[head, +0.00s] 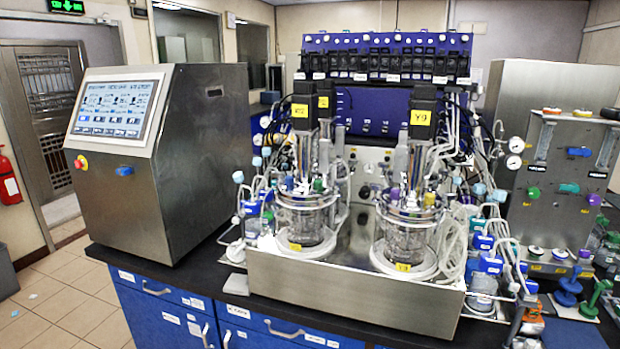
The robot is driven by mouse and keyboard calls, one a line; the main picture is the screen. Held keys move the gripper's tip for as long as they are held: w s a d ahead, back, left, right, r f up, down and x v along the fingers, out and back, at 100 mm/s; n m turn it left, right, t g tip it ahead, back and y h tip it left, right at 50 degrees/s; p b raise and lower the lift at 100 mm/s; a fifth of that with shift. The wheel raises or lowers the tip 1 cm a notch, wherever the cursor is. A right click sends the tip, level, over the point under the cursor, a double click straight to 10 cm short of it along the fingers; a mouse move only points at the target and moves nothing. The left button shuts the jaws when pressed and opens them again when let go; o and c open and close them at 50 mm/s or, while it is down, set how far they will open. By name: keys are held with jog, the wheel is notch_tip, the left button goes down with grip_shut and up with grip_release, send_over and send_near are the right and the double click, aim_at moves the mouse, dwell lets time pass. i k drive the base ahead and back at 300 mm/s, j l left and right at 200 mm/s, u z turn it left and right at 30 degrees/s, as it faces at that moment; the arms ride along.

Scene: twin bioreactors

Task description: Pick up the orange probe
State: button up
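No orange probe can be made out with certainty. A small orange item (533,311) is at the lower right, among bottles and tubing beside the steel tray; I cannot tell whether it is the probe. Two glass bioreactor vessels stand side by side, the left one (306,217) and the right one (409,235), each on a white round base with a black motor on top. Tubes and cables crowd their lids and hide parts of them. My gripper is not in view.
A steel console with a screen (115,107) stands left on the black bench. A steel tray (350,290) holds the vessels. Blue-capped bottles (483,285) and green and blue stands (569,285) crowd the right. The floor (70,300) is open at lower left.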

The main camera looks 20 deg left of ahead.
aim_at(532, 313)
jog(key=i+l+u, duration=0.3)
jog(key=l+u, duration=0.15)
jog(key=i+l+u, duration=0.15)
jog(key=l+u, duration=0.25)
jog(key=l, duration=0.3)
jog(key=i+l+u, duration=0.15)
jog(key=l+u, duration=0.3)
jog(key=l, duration=0.2)
jog(key=l+u, duration=0.45)
jog(key=l, duration=0.2)
